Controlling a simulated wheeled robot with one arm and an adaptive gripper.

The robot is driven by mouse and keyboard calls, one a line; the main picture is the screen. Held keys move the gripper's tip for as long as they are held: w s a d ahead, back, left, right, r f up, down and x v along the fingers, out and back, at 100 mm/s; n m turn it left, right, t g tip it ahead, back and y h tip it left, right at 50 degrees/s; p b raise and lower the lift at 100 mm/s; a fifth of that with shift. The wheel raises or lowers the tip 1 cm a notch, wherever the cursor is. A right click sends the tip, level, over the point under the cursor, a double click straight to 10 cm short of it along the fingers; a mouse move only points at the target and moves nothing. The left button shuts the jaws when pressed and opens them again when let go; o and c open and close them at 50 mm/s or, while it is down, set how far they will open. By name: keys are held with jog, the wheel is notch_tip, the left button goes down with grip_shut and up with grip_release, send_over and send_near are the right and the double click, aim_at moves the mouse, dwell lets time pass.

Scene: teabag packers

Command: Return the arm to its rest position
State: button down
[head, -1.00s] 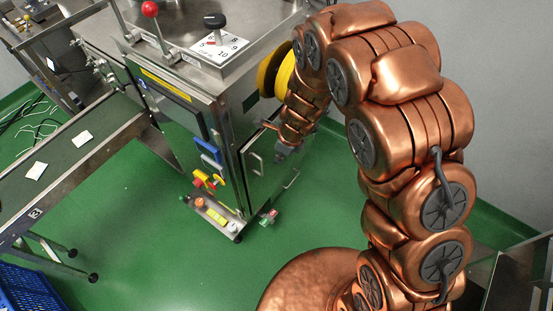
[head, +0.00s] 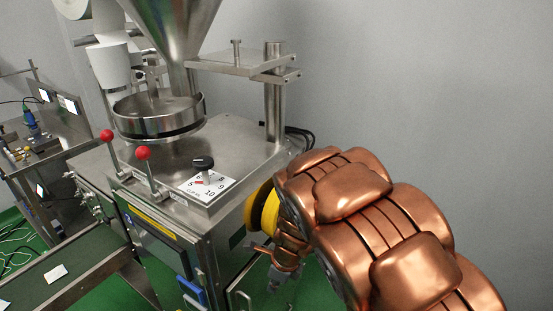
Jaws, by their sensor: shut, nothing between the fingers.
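My copper arm (head: 375,225) fills the lower right of the head view and bends down toward the steel packing machine. My gripper (head: 273,284) is a small grey tip at the arm's end, low in the picture. It hangs beside the machine's right side, just below the yellow wheel (head: 262,212). It is shut, and I see nothing held in it. I cannot tell whether it touches the machine.
The packing machine (head: 190,185) carries a steel hopper, red-knobbed levers (head: 142,153) and a numbered dial plate (head: 207,187). Another machine (head: 35,150) stands at far left. The grey wall side at right is clear.

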jog(key=s+d+r+n+g+h, duration=0.1)
jog(key=s+d+r+n, duration=0.4)
jog(key=s, duration=0.4)
jog(key=s+d+r+n, duration=0.6)
jog(key=s+d+n, duration=0.2)
jog(key=s+n, duration=0.1)
jog(key=s+d+r+n+g+h, duration=0.1)
jog(key=s+d+r+n, duration=0.5)
jog(key=s, duration=0.4)
jog(key=shift+d+r+n+g+h, duration=0.2)
jog(key=shift+r+n+g+h, duration=0.1)
jog(key=shift+n, duration=0.5)
jog(key=shift+s, duration=0.1)
